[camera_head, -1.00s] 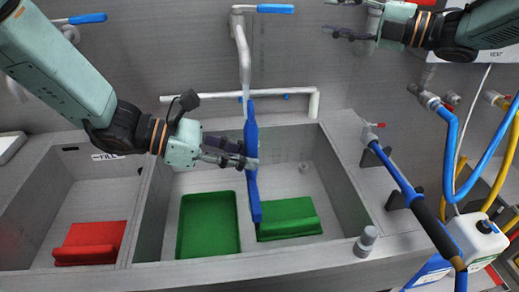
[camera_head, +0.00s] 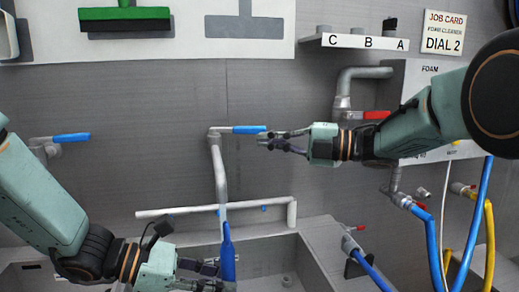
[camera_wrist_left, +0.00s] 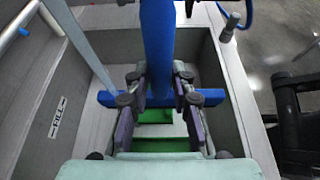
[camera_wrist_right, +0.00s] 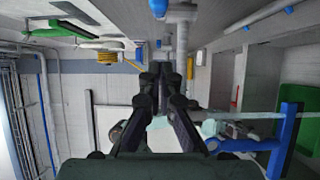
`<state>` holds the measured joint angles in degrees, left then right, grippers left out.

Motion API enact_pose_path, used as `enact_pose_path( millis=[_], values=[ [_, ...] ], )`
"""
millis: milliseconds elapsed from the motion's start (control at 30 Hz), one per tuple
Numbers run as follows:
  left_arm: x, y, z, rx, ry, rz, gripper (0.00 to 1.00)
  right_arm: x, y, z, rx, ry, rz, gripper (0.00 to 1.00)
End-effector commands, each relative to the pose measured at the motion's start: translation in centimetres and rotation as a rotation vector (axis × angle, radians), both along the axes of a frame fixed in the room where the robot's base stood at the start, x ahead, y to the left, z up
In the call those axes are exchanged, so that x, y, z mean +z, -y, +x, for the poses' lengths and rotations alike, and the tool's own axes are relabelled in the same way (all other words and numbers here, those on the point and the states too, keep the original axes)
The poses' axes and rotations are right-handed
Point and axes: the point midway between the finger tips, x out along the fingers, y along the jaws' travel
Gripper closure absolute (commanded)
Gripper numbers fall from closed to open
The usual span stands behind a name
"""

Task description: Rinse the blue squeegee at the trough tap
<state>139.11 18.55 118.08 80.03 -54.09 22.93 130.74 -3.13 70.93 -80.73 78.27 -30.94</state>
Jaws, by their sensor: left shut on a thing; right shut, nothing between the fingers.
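My left gripper (camera_head: 212,268) is shut on the blue squeegee (camera_head: 228,258), held roughly upright below the trough tap's spout (camera_head: 221,185). In the left wrist view the squeegee's long blue bar (camera_wrist_left: 158,45) rises from between the fingers, with a blue crosspiece (camera_wrist_left: 207,97) behind them. A thin pale streak (camera_wrist_left: 88,58) beside it looks like water, but I cannot be sure. The tap's blue lever (camera_head: 249,129) points right. My right gripper (camera_head: 272,142) is shut and empty, just below and right of the lever's tip; I cannot tell whether they touch.
A horizontal grey pipe (camera_head: 250,207) runs along the wall behind the trough (camera_head: 255,246). Another blue-levered tap (camera_head: 70,138) is on the left. The foam box's red lever (camera_head: 376,115), blue hose (camera_head: 480,205) and yellow hose (camera_head: 489,240) are on the right. A shelf (camera_head: 352,41) is above.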

Motion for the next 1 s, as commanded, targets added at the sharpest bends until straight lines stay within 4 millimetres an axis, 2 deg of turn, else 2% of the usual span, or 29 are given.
enact_pose_path(
  millis=[133,500,1000],
  values=[
    [0.0,0.0,0.0,0.0,0.0,-0.001,0.95,0.0,-2.9,0.6,0.002,0.001,-0.001,1.0],
    [0.0,0.0,0.0,0.0,0.0,-0.001,0.95,0.0,-2.4,3.8,-0.002,0.001,-0.001,1.0],
    [0.0,0.0,0.0,0.0,0.0,-0.001,0.95,0.0,-2.4,4.6,-0.003,-0.001,-0.002,1.0]
  ],
)
